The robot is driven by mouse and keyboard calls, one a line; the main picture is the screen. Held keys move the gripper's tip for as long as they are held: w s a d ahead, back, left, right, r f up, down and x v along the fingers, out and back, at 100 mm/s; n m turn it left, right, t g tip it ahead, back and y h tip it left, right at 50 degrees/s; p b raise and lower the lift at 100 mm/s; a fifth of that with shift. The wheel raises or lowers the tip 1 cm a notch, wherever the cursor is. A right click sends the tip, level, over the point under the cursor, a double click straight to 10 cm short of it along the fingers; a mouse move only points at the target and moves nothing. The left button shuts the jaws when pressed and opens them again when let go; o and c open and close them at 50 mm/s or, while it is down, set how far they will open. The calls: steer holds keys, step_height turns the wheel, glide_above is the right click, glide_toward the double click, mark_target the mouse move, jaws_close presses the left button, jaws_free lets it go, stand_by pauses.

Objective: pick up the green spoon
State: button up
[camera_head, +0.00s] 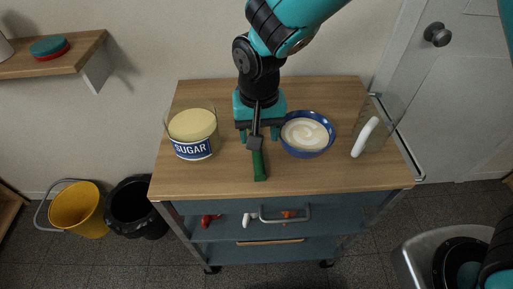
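The green spoon (259,165) shows its green handle, pointing toward the front edge of the wooden cart top. My gripper (257,137) points down over its far end, between the sugar jar and the bowl. Two teal finger parts stand apart on either side of a dark bar and block in line with the spoon. I cannot tell whether the dark bar belongs to the spoon or to my gripper, or whether the fingers touch the spoon. The spoon's far end is hidden or unclear.
The sugar jar (193,150) stands close on the left. A blue bowl of white cream (306,133) is close on the right. A clear container with a white item (365,137) stands farther right. The cart top's front (310,178) is bare.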

steer(key=f, duration=0.5)
steer(key=shift+w+a+f+p, duration=0.1)
steer(key=shift+w+a+p, duration=0.15)
steer(key=shift+p, duration=0.15)
steer(key=shift+c, duration=0.4)
jaws_close()
